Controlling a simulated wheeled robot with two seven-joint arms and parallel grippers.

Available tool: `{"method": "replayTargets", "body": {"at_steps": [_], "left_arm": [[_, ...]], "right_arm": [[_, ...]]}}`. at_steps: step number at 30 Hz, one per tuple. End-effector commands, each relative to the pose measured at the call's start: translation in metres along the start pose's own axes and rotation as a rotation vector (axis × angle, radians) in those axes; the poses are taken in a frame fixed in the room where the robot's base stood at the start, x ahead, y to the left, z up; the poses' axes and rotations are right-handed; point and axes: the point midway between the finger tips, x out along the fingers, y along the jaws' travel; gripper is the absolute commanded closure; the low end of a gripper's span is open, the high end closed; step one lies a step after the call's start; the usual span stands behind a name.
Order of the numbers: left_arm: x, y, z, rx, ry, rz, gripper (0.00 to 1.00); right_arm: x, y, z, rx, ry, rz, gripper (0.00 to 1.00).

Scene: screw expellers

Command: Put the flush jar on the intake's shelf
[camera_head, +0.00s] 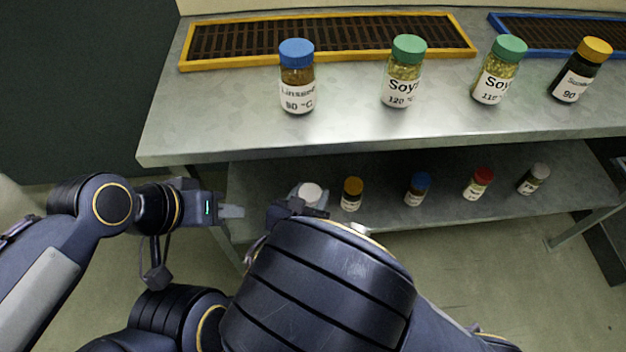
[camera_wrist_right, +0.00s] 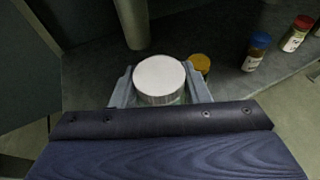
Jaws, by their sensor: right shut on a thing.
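A white-lidded jar (camera_head: 310,193) is at the left end of the lower shelf; its label is hidden, so I cannot read whether it says flush. My right gripper (camera_wrist_right: 158,70) is shut on this jar, one finger on each side below the white lid (camera_wrist_right: 160,76). I cannot tell whether the jar touches the lower shelf. My left gripper (camera_head: 232,211) is empty, left of the jar and apart from it; its finger gap is not clear. The upper metal shelf (camera_head: 215,120) carries a yellow-framed grate (camera_head: 330,38) and a blue-framed grate (camera_head: 560,35).
On the upper shelf's front stand a blue-lidded Linseed jar (camera_head: 297,78), two green-lidded Soya jars (camera_head: 403,72) (camera_head: 499,70) and a yellow-lidded jar (camera_head: 580,70). Several small jars stand on the lower shelf (camera_head: 385,180), the nearest yellow-lidded (camera_head: 352,194). The upper shelf's left front is clear.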

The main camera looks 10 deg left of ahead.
Motion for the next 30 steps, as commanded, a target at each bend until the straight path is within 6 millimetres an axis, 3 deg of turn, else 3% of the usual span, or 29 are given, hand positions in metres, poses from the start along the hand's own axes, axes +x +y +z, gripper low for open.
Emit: {"method": "replayTargets", "body": {"at_steps": [6,12,23,30], "left_arm": [[0.018,-0.008,0.009,0.000,0.000,0.000,0.64],[0.032,-0.015,0.016,0.000,0.000,0.000,0.64],[0.041,-0.018,0.020,0.000,0.000,0.000,0.64],[0.050,-0.023,0.025,0.000,0.000,0.000,0.64]], "right_arm": [[0.057,0.026,-0.010,0.001,-0.003,-0.002,0.92],[0.095,0.042,-0.034,-0.002,-0.003,0.000,0.92],[0.121,0.052,-0.049,-0.001,-0.002,0.000,0.92],[0.132,0.052,-0.077,-0.002,-0.002,0.000,0.92]]}}
